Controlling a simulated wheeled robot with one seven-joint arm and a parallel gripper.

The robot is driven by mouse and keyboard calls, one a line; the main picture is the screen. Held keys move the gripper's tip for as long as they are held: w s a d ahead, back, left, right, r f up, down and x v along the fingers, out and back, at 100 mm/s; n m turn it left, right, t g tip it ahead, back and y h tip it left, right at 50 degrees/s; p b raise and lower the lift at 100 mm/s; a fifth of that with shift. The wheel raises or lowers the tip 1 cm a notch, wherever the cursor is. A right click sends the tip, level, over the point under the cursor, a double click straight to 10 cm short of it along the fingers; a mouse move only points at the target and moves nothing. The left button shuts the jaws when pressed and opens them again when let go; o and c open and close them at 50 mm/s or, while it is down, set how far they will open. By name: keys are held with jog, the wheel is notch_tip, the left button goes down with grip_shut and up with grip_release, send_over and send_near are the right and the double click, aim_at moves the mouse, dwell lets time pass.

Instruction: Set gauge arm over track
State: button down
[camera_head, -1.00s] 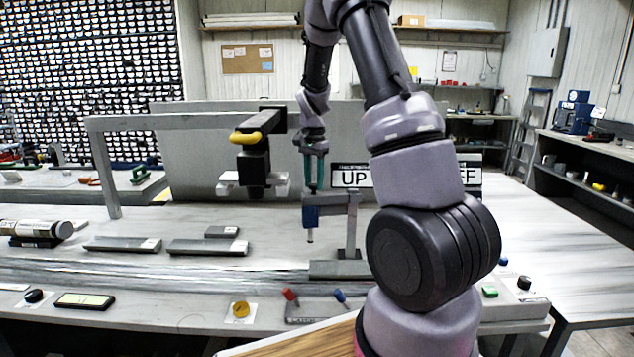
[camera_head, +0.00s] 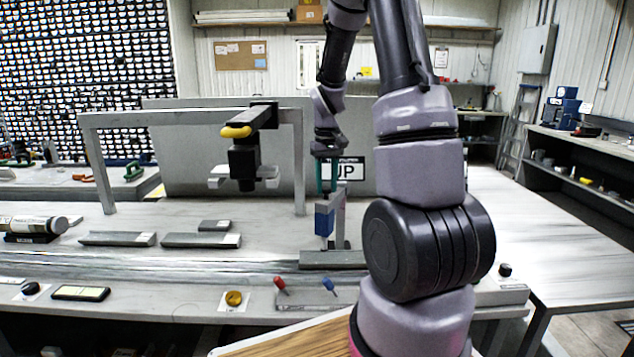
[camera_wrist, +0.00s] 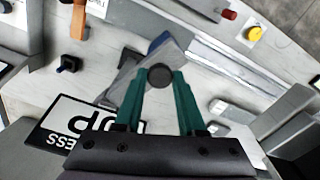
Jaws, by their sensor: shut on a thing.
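The gauge arm (camera_head: 323,222) is a grey bar with a blue end block and a thin pin pointing down. It sits on a grey post with a low grey base (camera_head: 334,259). My gripper (camera_head: 326,188) reaches down from above, its teal fingers shut on the gauge arm's dark round knob (camera_wrist: 160,76). The blue end (camera_wrist: 159,41) shows beyond the fingers in the wrist view. The track (camera_head: 150,262) is a long grey strip along the bench. The bar points toward the camera in the head view; whether its pin is right over the track I cannot tell.
A grey frame with a dark press-like unit (camera_head: 245,160) stands to the left. Grey trays (camera_head: 200,240), a yellow knob (camera_head: 234,298), and red (camera_head: 280,284) and blue (camera_head: 328,284) levers lie along the bench.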

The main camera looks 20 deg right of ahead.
jog(key=shift+s+d+n, duration=0.5)
jog(key=shift+d+n, duration=0.25)
jog(key=shift+n, duration=0.1)
jog(key=shift+s+d+n, duration=0.55)
jog(key=shift+d+n, duration=0.25)
jog(key=shift+n, duration=0.1)
jog(key=shift+s+d+n, duration=0.5)
jog(key=shift+d+n, duration=0.25)
jog(key=shift+n, duration=0.1)
jog(key=c, duration=0.5)
grip_release()
jog(key=shift+r, duration=0.1)
notch_tip(320, 180, up, 11)
